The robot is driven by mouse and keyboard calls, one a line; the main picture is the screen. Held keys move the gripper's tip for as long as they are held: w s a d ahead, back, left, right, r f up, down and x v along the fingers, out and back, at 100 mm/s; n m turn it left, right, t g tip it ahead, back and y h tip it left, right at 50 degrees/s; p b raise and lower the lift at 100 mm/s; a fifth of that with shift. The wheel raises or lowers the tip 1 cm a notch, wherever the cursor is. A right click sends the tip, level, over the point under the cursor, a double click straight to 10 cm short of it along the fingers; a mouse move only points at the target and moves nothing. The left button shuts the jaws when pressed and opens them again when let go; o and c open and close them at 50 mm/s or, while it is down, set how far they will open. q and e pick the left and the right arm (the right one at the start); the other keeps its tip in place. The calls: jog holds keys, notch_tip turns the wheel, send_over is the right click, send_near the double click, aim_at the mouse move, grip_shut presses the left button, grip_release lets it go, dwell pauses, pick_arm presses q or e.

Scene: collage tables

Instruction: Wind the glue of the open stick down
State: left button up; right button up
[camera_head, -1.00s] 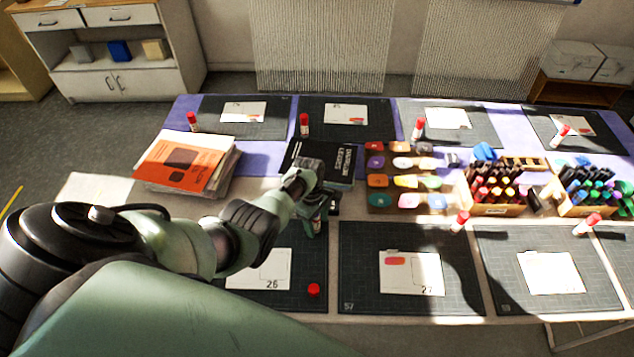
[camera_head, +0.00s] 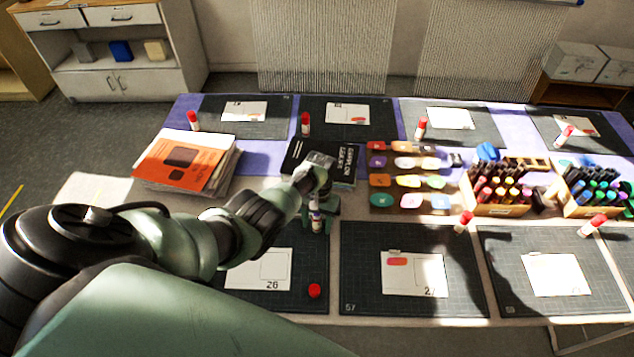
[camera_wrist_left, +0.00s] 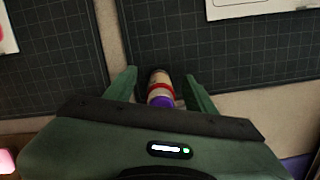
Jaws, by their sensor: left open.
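The open glue stick (camera_head: 317,222) stands uncapped at the back edge of the dark mat with card 26, below my left gripper (camera_head: 322,208) in the head view. In the left wrist view the stick (camera_wrist_left: 161,92) sits between the two green fingers of the left gripper (camera_wrist_left: 162,88), with a purple top, a red band and a pale body. The fingers are apart, with small gaps beside the stick. A red cap (camera_head: 314,290) lies on the same mat, nearer the front. My right gripper is not in view.
Capped glue sticks stand on other mats, one at the right (camera_head: 463,222). Orange-topped books (camera_head: 185,160) and a black book (camera_head: 320,160) lie behind the arm. Ink pads (camera_head: 408,180) and marker boxes (camera_head: 497,209) stand to the right.

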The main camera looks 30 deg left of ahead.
pick_arm(q)
jog(key=shift+m, duration=1.2)
jog(key=m, duration=0.4)
jog(key=shift+a+y, duration=0.1)
jog(key=shift+y, duration=0.3)
jog(key=m, duration=0.3)
jog(key=shift+m+p, duration=0.3)
jog(key=m, duration=0.4)
jog(key=shift+a+m+t+y, duration=0.1)
jog(key=shift+m+t+y, duration=0.2)
jog(key=shift+y, duration=0.1)
grip_shut()
